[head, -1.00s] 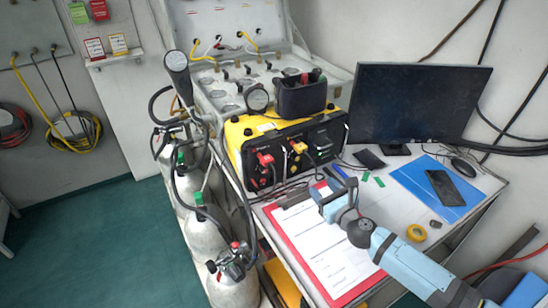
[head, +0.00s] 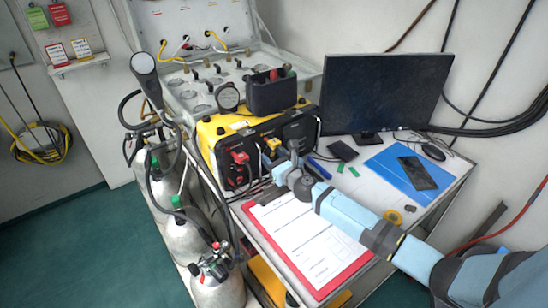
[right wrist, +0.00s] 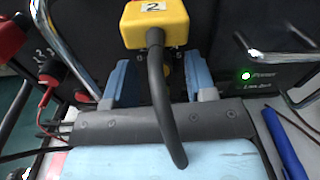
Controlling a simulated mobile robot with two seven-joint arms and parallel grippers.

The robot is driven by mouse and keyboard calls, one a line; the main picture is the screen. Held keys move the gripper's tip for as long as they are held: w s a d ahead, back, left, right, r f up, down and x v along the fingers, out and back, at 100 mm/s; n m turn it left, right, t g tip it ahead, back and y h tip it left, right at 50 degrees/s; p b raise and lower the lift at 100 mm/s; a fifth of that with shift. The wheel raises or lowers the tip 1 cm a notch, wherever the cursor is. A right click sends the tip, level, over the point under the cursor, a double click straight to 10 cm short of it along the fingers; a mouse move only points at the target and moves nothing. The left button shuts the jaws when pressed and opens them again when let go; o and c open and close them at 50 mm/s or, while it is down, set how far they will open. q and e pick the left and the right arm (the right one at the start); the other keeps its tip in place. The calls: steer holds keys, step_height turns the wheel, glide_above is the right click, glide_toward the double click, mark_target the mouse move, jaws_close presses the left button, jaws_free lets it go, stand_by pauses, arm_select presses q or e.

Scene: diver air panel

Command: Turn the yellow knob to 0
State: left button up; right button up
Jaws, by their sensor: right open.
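The black-and-yellow air panel unit (head: 212,139) stands on the table. A yellow block (head: 272,144) is on its front and also shows in the right wrist view (right wrist: 155,22), marked 2, with a dark lead hanging from it. I see nothing held. My left gripper is not in view.
A red block (head: 240,157) sits left of the yellow one. Metal guard bars (right wrist: 64,45) flank the panel front. A clipboard (head: 305,238) lies under my right arm. A monitor (head: 385,92), blue folder (head: 385,165) and phone (head: 417,172) are at right; gas cylinders (head: 187,240) stand at left.

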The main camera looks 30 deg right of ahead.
steer(key=c, duration=0.9)
